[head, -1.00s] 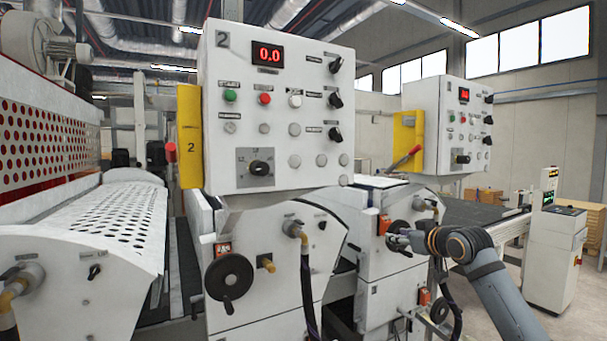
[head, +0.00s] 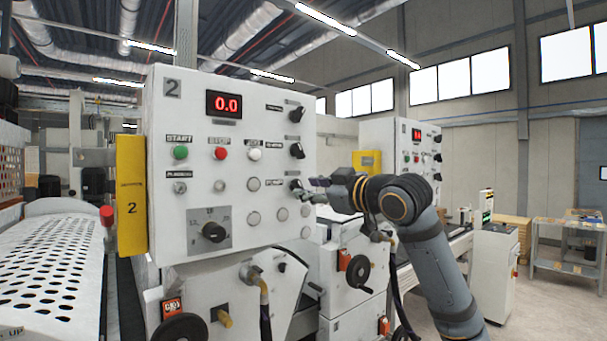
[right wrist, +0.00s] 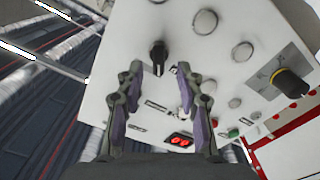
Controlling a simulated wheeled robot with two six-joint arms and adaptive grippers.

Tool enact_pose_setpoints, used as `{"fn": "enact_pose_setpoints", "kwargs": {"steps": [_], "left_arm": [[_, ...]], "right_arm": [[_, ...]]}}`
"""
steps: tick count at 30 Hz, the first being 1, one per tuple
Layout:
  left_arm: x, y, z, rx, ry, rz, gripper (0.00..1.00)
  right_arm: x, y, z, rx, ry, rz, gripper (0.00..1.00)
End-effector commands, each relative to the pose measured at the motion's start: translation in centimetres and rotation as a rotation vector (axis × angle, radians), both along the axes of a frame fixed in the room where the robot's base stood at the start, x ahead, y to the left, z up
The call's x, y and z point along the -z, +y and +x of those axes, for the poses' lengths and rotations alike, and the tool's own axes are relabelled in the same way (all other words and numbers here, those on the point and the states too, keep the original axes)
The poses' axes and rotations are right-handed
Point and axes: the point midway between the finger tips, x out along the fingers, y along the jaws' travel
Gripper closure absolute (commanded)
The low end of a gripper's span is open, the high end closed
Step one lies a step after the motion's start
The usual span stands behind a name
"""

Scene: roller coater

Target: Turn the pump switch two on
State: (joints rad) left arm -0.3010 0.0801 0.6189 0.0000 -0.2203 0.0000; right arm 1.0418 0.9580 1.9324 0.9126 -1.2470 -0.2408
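The control panel marked 2 (head: 225,98) is a white box with a red 0.0 display. Three black rotary switches run down its right side. The lowest black switch (head: 296,187), beside a label that seems to read pump, is partly covered by my right gripper (head: 308,190). In the right wrist view a black switch (right wrist: 158,55) stands just beyond and between the open fingertips of my right gripper (right wrist: 159,69). No contact can be made out, and nothing is held. My left gripper is out of view.
A large black knob (head: 213,232) and several round buttons share the panel. A yellow box marked 2 (head: 131,195) hangs on its left side. A second panel (head: 378,145) stands behind my right arm. Open floor lies at the far right.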

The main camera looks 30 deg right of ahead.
Motion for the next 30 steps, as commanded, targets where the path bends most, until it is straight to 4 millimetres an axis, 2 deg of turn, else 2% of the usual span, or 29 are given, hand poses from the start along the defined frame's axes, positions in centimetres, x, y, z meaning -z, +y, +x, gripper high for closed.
{"fn": "enact_pose_setpoints", "kwargs": {"steps": [1, 6, 14, 17, 23, 30], "left_arm": [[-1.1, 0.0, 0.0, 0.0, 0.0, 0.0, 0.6], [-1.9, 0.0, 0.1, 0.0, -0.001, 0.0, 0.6], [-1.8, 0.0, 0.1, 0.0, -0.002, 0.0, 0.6], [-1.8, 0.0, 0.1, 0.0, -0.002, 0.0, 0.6], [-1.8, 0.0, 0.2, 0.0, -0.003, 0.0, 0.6], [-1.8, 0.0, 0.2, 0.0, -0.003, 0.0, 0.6]], "right_arm": [[-0.5, 0.1, 0.8, -0.003, 0.002, 0.004, 0.63], [-0.2, 0.2, 2.4, 0.0, -0.001, 0.002, 0.63], [0.1, 0.1, 2.7, 0.002, -0.001, 0.0, 0.63], [0.1, 0.2, 2.7, 0.001, 0.0, 0.0, 0.73], [0.1, 0.2, 2.7, 0.001, 0.0, 0.0, 1.0], [0.1, 0.2, 2.7, 0.001, 0.001, 0.003, 1.0]]}}
